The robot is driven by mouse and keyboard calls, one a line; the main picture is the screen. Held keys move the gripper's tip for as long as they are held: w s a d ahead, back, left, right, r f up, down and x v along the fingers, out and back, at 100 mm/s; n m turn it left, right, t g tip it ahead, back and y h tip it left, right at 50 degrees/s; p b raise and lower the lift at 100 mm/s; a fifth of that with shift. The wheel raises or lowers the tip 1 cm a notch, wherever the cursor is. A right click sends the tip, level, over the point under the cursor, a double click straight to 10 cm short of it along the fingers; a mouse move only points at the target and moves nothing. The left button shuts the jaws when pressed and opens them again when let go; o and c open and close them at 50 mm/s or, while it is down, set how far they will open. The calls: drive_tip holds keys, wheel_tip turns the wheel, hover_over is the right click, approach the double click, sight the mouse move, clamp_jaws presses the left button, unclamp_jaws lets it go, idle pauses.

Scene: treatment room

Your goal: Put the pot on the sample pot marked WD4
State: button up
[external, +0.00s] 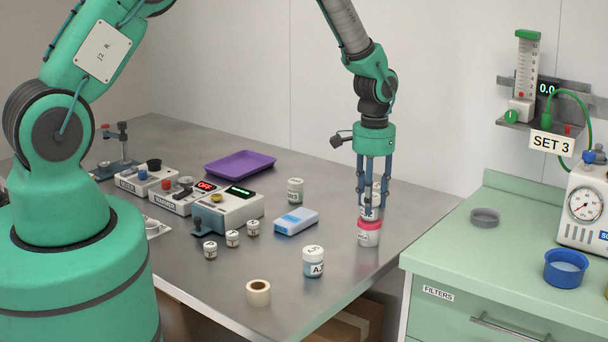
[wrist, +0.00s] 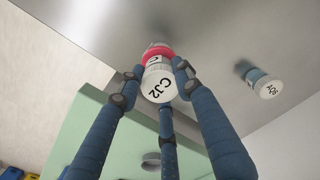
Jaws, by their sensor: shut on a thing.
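My gripper (external: 369,208) is shut on a white-topped pot (external: 368,210), upright among its fingers; its top reads what looks like CJ2 in the wrist view (wrist: 158,84). Directly below it a pot with a pink-red lid (external: 369,236) stands on the steel table near its right edge. That pot's red lid shows just beyond the held pot in the wrist view (wrist: 156,60). The held pot is at or just above this lid; I cannot tell whether they touch. The lower pot's label is too small to read, and no WD4 mark is legible.
A white-lidded pot (external: 313,262) and a tape roll (external: 258,292) stand front left of my gripper. A grey-white pot (external: 295,191), blue box (external: 297,221), purple tray (external: 240,164) and several small jars stand farther left. The green cabinet (external: 430,262) is to the right.

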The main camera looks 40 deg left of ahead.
drive_tip(key=shift+f, duration=0.1)
drive_tip(key=o, duration=0.7)
drive_tip(key=shift+f, duration=0.1)
drive_tip(key=o, duration=0.5)
drive_tip(key=shift+c, duration=0.2)
wheel_tip(320, 180, up, 12)
drive_tip(key=shift+r, duration=0.2)
